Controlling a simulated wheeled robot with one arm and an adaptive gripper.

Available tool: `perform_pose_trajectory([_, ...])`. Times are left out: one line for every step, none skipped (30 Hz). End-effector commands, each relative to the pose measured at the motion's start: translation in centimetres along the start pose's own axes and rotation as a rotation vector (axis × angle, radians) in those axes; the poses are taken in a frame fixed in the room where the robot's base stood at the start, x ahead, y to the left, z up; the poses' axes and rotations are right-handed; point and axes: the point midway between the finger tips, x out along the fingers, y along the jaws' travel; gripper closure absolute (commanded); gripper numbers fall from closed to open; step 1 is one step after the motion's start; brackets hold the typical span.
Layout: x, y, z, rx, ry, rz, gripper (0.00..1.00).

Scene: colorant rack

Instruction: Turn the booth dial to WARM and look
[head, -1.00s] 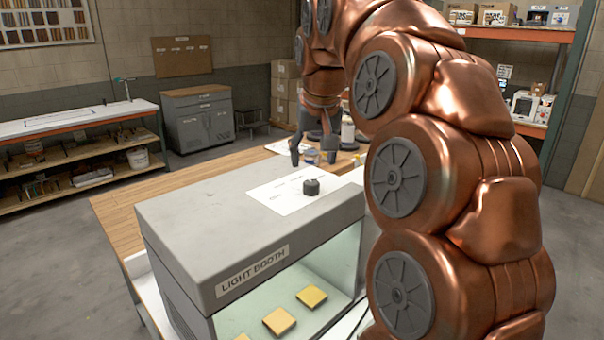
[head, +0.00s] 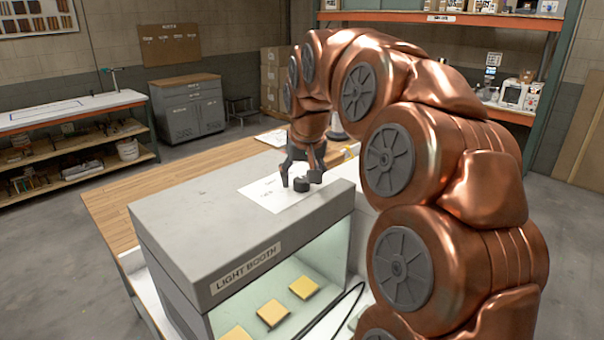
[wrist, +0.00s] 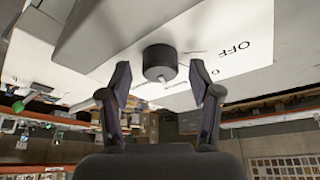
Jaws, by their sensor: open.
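The light booth (head: 200,235) is a grey box with its name on the front and a lit opening. Its dark round dial (head: 301,185) sits on top, on a white label sheet (head: 262,190). In the wrist view the dial (wrist: 159,62) has a pale pointer mark, and "OFF" reads on the sheet (wrist: 215,50) to its right. My gripper (head: 300,178) is at the dial, fingers down. In the wrist view my gripper (wrist: 163,88) is open, one finger on each side near the dial, with gaps showing. The WARM mark cannot be made out.
Several yellow sample blocks (head: 273,313) lie inside the booth. A wooden bench top (head: 120,205) extends behind and left of it. A dark cable (head: 335,318) runs at the booth's right. A shelf rack (head: 450,18) stands at the back right.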

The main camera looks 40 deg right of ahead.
Motion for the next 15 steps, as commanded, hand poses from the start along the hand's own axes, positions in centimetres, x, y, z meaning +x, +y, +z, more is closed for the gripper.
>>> perform_pose_trajectory([0.08, 0.01, -0.01, 0.0, 0.0, 0.0, 0.37])
perform_pose_trajectory([0.14, 0.01, -0.01, 0.0, 0.0, 0.0, 0.37])
perform_pose_trajectory([0.18, 0.01, -0.01, 0.0, 0.001, 0.0, 0.37])
perform_pose_trajectory([0.2, 0.0, 0.0, 0.0, 0.001, 0.0, 0.37])
perform_pose_trajectory([0.22, 0.0, 0.0, 0.0, 0.001, 0.0, 0.37])
perform_pose_trajectory([0.23, 0.0, 0.01, 0.0, 0.0, 0.0, 0.37])
perform_pose_trajectory([0.23, 0.0, 0.01, 0.0, 0.0, 0.0, 0.37])
perform_pose_trajectory([0.23, -0.01, 0.01, 0.0, 0.0, 0.0, 0.37])
perform_pose_trajectory([0.23, 0.0, 0.02, 0.0, 0.0, 0.0, 0.37])
perform_pose_trajectory([0.23, -0.01, 0.02, 0.0, 0.0, 0.0, 0.37])
perform_pose_trajectory([0.23, -0.01, 0.03, 0.0, 0.0, 0.0, 0.4])
perform_pose_trajectory([0.23, -0.01, 0.03, 0.0, 0.0, 0.0, 0.44])
perform_pose_trajectory([0.23, -0.01, 0.03, 0.0, 0.0, 0.0, 0.47])
perform_pose_trajectory([0.23, -0.01, 0.03, 0.0, 0.0, 0.0, 0.5])
perform_pose_trajectory([0.23, -0.01, 0.03, 0.0, 0.0, 0.0, 0.55])
